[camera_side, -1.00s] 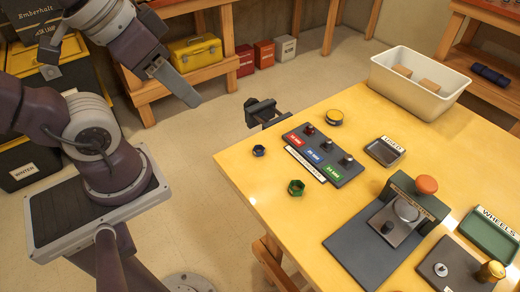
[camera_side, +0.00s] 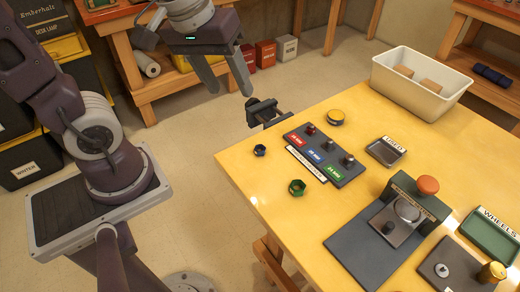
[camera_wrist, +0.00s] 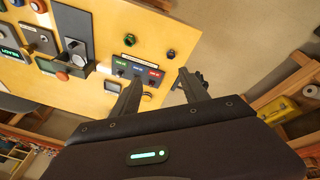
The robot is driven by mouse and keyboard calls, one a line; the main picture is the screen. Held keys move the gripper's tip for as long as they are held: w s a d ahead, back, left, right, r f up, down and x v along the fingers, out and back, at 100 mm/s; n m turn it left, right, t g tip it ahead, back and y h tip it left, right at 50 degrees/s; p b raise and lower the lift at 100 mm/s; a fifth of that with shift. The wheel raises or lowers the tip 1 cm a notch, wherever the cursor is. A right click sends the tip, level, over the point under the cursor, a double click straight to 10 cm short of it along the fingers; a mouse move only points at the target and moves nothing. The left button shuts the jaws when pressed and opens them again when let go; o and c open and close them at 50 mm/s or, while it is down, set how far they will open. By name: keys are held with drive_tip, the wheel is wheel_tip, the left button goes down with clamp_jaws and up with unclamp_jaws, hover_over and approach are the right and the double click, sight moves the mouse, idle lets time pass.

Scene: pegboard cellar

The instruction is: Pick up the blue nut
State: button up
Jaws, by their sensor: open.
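The small blue nut (camera_side: 260,150) lies on the yellow table near its left edge, left of the board with coloured labels. It also shows in the wrist view (camera_wrist: 171,54), beyond my fingertips. My gripper (camera_side: 230,92) is open and empty, its two fingers pointing down, up and to the left of the nut in the side view. In the wrist view my gripper (camera_wrist: 158,80) has its fingers apart with the labelled board partly between them. The gripper is clear of the nut.
A green nut (camera_side: 297,187) lies near the blue one. The board (camera_side: 326,155) carries red, blue and green labels and several posts. A dark vise (camera_side: 262,112) sits at the table edge. A white bin (camera_side: 420,95) stands at the back.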

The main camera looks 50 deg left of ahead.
drive_tip(key=w+a+f+n+g, duration=0.1)
drive_tip(key=w+f+n, duration=0.3)
drive_tip(key=f, duration=0.1)
drive_tip(key=n+g, duration=0.3)
drive_tip(key=n, duration=0.6)
hover_over(259, 146)
drive_tip(key=d, duration=0.1)
drive_tip(key=f, duration=1.4)
drive_tip(key=shift+s+d, duration=0.15)
drive_tip(key=shift+s, duration=0.2)
wheel_tip(259, 146, down, 7)
drive_tip(key=shift+w+r, duration=0.15)
drive_tip(key=shift+r, duration=0.05)
drive_tip(key=shift+c, duration=0.4)
clamp_jaws()
